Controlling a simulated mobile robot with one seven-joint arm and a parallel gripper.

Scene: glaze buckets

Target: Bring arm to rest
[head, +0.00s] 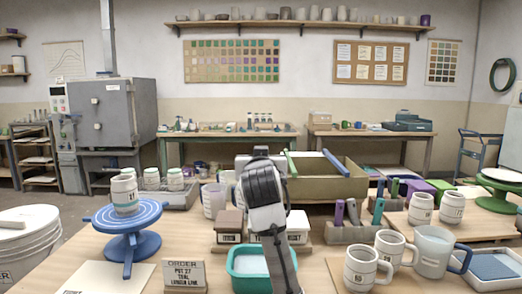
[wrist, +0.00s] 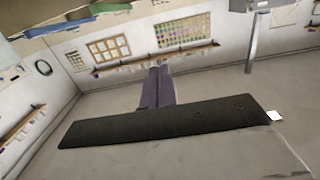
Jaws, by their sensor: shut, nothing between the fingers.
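My arm stands upright in the middle of the head view, in front of the workbench's back edge. My gripper shows in the wrist view (wrist: 158,72) as two fingers pressed together with nothing between them. The dark bar behind the fingers is part of my gripper. The fingers are clear of all objects and point toward the upper wall. In the head view I cannot make out the fingers.
On the bench are a blue turntable (head: 133,215) with a banded mug (head: 124,194), a green tub (head: 250,268), an order sign (head: 185,275), several mugs and a pitcher (head: 433,250). A white bucket (head: 28,245) stands left.

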